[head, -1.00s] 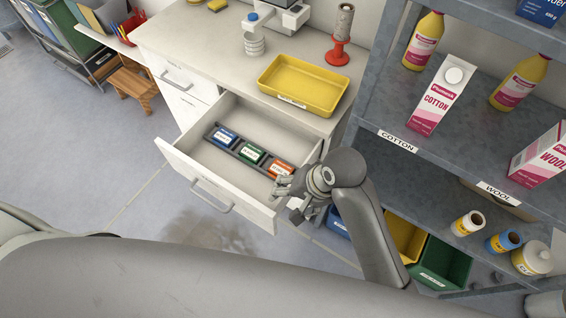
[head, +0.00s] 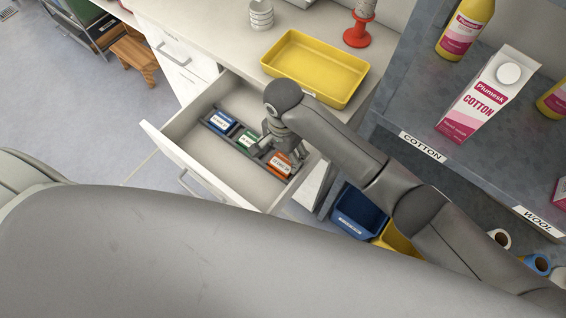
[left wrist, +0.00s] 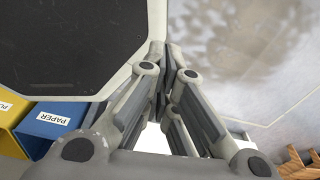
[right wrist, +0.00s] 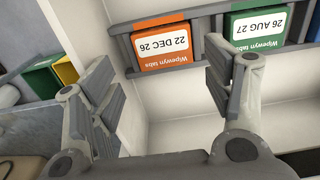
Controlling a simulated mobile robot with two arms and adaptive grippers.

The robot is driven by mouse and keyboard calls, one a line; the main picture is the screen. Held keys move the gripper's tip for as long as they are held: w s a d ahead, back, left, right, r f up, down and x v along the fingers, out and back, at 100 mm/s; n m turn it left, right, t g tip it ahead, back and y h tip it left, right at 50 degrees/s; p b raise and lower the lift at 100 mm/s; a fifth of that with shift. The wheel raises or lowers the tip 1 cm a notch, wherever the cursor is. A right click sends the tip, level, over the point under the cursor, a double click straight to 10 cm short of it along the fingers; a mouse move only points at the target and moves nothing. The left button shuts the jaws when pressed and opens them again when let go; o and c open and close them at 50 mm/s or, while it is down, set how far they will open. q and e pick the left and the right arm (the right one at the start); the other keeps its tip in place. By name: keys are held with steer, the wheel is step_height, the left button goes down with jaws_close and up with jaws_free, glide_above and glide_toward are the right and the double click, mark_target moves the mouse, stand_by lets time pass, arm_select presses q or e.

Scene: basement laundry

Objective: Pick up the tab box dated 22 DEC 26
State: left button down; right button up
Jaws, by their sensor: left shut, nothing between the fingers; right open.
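The orange tab box (right wrist: 162,46) reads "22 DEC 26" upside down in the right wrist view. It sits in a grey rack (right wrist: 206,27) inside the open drawer, and it shows in the head view (head: 280,164) at the rack's near right end. A green tab box (right wrist: 258,25) reads "26 AUG 27" beside it. A blue tab box (head: 221,121) is at the far left end; its date is too small to read. My right gripper (right wrist: 160,95) is open and empty, above the drawer close to the orange box. My left gripper (left wrist: 165,50) is shut and empty, away from the drawer.
The drawer (head: 182,167) stands open under the counter. A yellow tray (head: 315,68) sits on the counter above it. A grey shelf with a cotton carton (head: 490,95) stands at right. Blue (head: 358,212) and yellow bins are low beside the drawer.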

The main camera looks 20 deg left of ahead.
mark_target(283, 163)
steer(key=shift+w+f, duration=0.1)
steer(key=shift+f, duration=0.6)
step_height(283, 163, down, 5)
steer(key=shift+w+a+r, duration=0.1)
steer(key=shift+r, duration=0.1)
steer(key=shift+c, duration=0.9)
arm_select(q)
steer(key=shift+w+a+r, duration=0.1)
steer(key=shift+w+r, duration=0.05)
steer(key=shift+w, duration=0.5)
arm_select(e)
steer(key=c, duration=0.6)
steer(key=shift+r, duration=0.1)
steer(key=shift+c, duration=0.2)
